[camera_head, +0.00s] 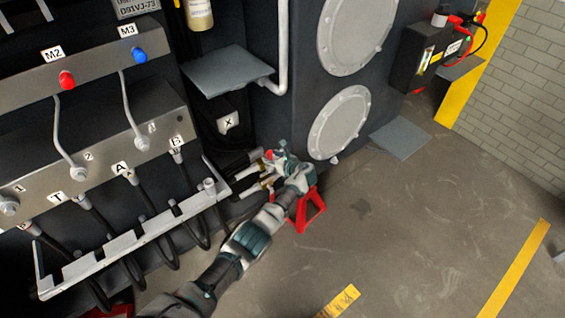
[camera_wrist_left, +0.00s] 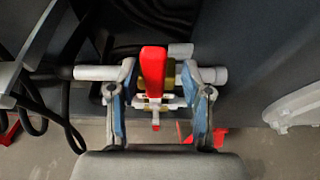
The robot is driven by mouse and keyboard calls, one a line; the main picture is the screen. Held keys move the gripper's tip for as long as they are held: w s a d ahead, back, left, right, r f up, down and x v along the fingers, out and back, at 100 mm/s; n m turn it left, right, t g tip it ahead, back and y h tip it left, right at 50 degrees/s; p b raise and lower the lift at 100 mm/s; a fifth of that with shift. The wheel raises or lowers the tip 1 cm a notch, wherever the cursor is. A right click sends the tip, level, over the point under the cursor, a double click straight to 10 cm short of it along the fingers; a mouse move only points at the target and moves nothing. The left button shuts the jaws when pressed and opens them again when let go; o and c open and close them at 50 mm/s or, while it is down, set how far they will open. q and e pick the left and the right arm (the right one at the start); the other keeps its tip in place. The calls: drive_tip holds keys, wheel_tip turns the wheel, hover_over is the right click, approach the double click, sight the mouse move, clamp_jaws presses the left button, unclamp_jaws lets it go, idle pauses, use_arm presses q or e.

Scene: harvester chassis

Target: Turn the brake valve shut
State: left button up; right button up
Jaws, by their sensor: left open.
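The brake valve's red lever (camera_wrist_left: 153,70) stands in the middle of the left wrist view, over a brass-coloured body on a light horizontal pipe (camera_wrist_left: 95,73). My left gripper (camera_wrist_left: 158,72) is open, with one blue-padded finger on each side of the lever. Gaps show between the fingers and the lever; whether the tips touch the pipe I cannot tell. In the head view my left gripper (camera_head: 277,160) is at the valve, low beside the chassis, and hides most of it. Only a small red bit of the lever (camera_head: 268,154) shows there. My right gripper is not in view.
A red stand (camera_head: 310,212) is on the floor close to my left gripper. The hose manifold (camera_head: 100,165) and a slotted light rail (camera_head: 135,240) are to the left. Grey step plates (camera_head: 228,72) jut from the chassis.

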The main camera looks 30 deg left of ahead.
use_arm(q)
drive_tip(key=v, duration=1)
drive_tip(key=shift+s+a, duration=0.1)
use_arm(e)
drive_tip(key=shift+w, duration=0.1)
